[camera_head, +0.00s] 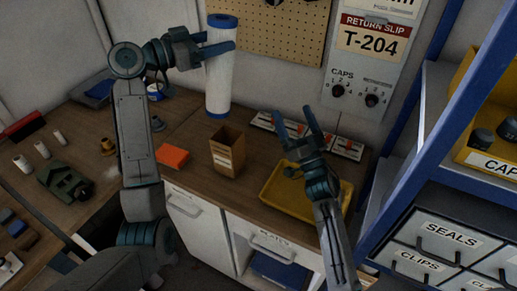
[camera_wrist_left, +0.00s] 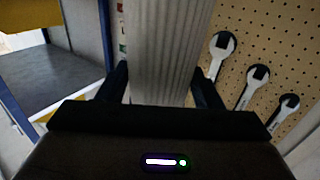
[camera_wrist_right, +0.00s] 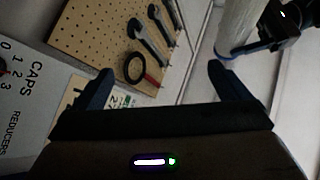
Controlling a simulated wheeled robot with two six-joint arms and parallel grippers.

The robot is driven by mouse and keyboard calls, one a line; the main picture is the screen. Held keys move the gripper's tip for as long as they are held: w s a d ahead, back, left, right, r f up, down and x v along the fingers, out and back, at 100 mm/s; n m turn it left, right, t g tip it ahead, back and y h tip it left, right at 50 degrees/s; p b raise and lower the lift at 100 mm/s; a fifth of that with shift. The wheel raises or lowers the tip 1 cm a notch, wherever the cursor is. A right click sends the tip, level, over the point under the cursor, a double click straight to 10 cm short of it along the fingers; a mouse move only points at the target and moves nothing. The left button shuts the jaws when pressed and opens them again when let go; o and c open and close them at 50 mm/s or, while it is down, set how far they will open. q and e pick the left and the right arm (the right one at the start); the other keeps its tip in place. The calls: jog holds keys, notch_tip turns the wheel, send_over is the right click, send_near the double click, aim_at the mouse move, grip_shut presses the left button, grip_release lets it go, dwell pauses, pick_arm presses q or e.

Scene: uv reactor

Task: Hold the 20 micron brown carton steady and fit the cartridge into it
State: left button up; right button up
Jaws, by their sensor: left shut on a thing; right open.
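The cartridge (camera_head: 219,82) is a white cylinder with blue end caps, upright in the head view. My left gripper (camera_head: 218,45) is shut on it near its top; the ribbed white side of the cartridge (camera_wrist_left: 160,50) fills the space between the fingers in the left wrist view. The brown carton (camera_head: 228,152) stands upright with its top open on the bench, below and slightly right of the cartridge. Its label is too small to read. My right gripper (camera_head: 299,128) is open and empty above the yellow tray, right of the carton. The cartridge's lower end (camera_wrist_right: 230,52) shows in the right wrist view.
A yellow tray (camera_head: 272,198) lies right of the carton. An orange block (camera_head: 173,156) lies to its left. Several small boxes (camera_head: 345,149) line the wall. A blue-framed shelf (camera_head: 397,160) with drawers stands at the right. A pegboard (camera_head: 265,35) with wrenches hangs behind.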

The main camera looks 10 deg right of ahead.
jog(key=a+f+n+g+y, duration=0.3)
jog(key=a+n+g+y, duration=0.4)
jog(key=n+y, duration=0.15)
jog(key=n+g+h, duration=0.1)
jog(key=n+g, duration=0.2)
jog(key=g, duration=0.3)
send_near(217, 134)
jog(key=x, duration=0.7)
jog(key=shift+w+a, duration=0.25)
jog(key=shift+w, duration=0.1)
